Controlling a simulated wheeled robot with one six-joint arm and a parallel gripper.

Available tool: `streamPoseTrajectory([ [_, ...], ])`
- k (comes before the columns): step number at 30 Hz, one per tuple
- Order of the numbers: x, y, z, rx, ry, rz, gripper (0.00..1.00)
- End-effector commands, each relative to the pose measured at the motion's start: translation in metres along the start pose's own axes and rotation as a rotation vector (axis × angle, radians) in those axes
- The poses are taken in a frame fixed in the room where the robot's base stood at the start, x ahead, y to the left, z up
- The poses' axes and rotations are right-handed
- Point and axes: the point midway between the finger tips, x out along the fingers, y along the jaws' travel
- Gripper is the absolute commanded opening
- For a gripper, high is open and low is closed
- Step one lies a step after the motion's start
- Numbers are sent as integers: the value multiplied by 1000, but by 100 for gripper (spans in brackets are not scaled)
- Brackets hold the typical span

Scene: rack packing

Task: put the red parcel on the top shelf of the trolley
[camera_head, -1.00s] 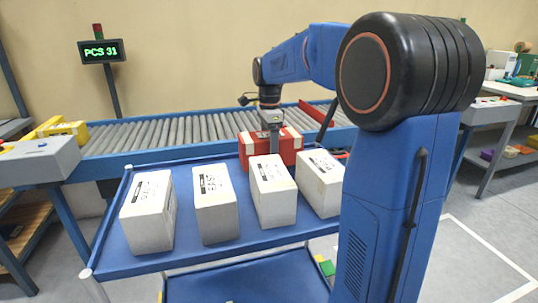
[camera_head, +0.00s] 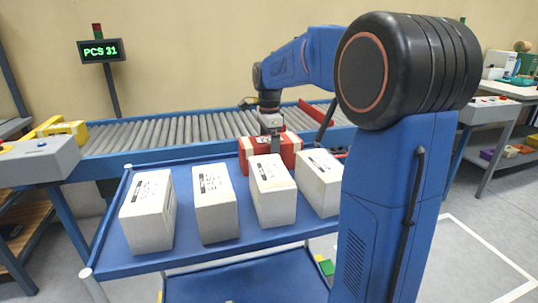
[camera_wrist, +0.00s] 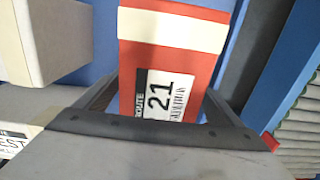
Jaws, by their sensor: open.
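The red parcel (camera_head: 285,142) has a pale band and a white label reading 21. It is at the back of the blue top shelf (camera_head: 144,262) of the trolley, behind the white boxes, and appears to rest there; its base is mostly hidden. My gripper (camera_head: 273,134) is right over the parcel, pointing down. In the wrist view, the open fingers of my gripper (camera_wrist: 160,100) stand on either side of the red parcel (camera_wrist: 200,62).
Several white boxes (camera_head: 215,215) stand in a row along the front of the top shelf. The roller conveyor (camera_head: 160,135) runs close behind the trolley. A lower blue shelf (camera_head: 250,285) is below. A grey control box (camera_head: 40,163) stands at left.

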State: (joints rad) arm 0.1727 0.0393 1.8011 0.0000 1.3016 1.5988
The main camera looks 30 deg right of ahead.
Motion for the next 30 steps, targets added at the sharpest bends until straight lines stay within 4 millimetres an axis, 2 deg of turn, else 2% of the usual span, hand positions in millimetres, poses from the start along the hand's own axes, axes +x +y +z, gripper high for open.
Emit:
streamPoseTrajectory([
  [5,-22,-1,0,0,0,-4,89],
  [12,-70,-1,0,0,0,-3,89],
  [18,-101,-1,0,0,0,-3,89],
  [24,-117,0,0,0,0,-2,89],
  [30,-120,0,0,0,0,0,89],
])
